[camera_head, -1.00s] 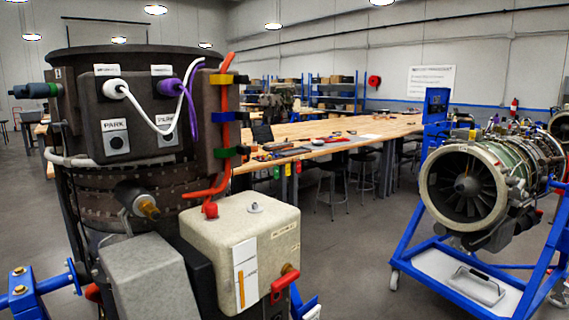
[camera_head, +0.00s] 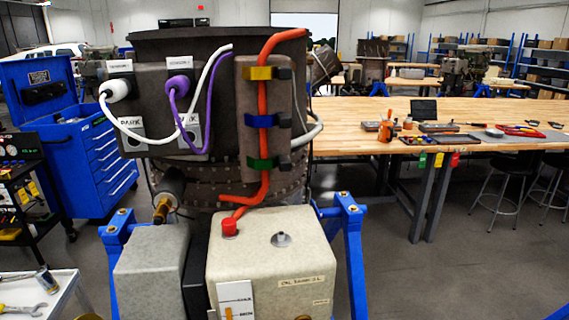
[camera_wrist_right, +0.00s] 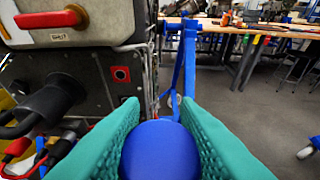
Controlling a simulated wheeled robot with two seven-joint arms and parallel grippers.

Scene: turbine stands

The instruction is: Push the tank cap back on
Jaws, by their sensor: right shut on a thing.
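My right gripper (camera_wrist_right: 157,118) has teal padded fingers and is shut on a smooth round blue cap (camera_wrist_right: 160,152) in the right wrist view. The cream tank (camera_head: 268,262) stands at the lower middle of the head view, in front of the dark engine casing. A small metal neck (camera_head: 281,240) stands uncapped on its top, right of a red fitting (camera_head: 229,227) with an orange hose. In the wrist view the tank's underside with a red handle (camera_wrist_right: 48,19) shows at upper left, apart from the cap. Neither gripper shows in the head view.
A grey box (camera_head: 157,270) sits left of the tank. Blue stand posts (camera_head: 351,255) rise beside it. A blue tool cabinet (camera_head: 75,140) and a cart are at left. A long wooden workbench (camera_head: 440,115) is behind; the floor at lower right is clear.

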